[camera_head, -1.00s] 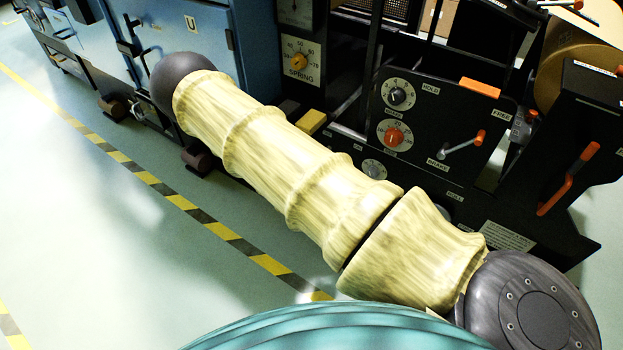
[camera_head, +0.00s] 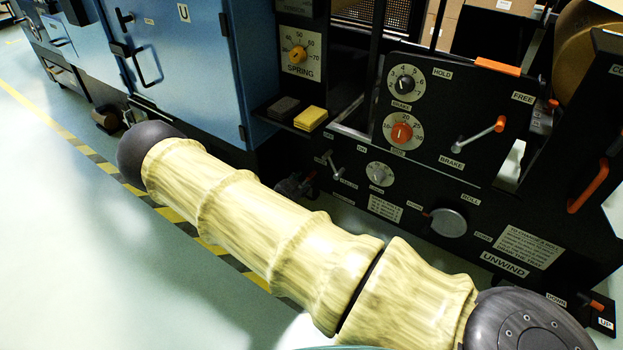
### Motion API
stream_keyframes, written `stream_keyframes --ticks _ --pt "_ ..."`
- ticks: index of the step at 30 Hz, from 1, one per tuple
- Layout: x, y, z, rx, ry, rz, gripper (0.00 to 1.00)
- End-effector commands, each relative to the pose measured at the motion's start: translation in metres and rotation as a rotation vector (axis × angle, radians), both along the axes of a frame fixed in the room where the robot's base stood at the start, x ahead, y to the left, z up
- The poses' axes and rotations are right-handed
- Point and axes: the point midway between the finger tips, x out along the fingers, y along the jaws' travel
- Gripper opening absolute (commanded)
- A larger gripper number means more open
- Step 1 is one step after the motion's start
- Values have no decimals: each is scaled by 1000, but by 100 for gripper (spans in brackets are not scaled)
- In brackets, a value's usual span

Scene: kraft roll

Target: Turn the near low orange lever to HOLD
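Several levers with orange ends show on the black unwind machine, and I cannot tell surely which one is meant. An orange-tipped lever (camera_head: 479,136) with a metal shaft sits between the FREE and BRAKE labels, its tip pointing up and right. A HOLD label (camera_head: 442,75) is on the same panel, up and left of it. A small low orange-tipped lever (camera_head: 597,305) is at the lower right, beside DOWN and UP labels. My gripper is out of view; only my sleeved arm crosses the foreground, apart from the levers in the picture.
A larger orange-handled lever (camera_head: 588,186) stands at the right. Dials and a round grey knob (camera_head: 448,222) are on the black panel. Yellow (camera_head: 310,118) and dark pads lie on a ledge. Blue cabinets (camera_head: 195,75) stand left. The floor (camera_head: 60,230) at left is open.

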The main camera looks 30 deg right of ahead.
Motion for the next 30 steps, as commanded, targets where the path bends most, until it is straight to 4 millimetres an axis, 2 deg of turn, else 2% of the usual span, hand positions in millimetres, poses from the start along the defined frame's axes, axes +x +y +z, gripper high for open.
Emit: stream_keyframes --ticks 1,6,15,21,30 --pt "3 -7 -8 -1 2 1 39" --pt "16 -29 -19 0 2 1 39" --pt "35 -62 -31 -1 2 1 39" --pt "40 -71 -34 1 2 1 39" --pt "41 -72 -33 1 2 1 39"
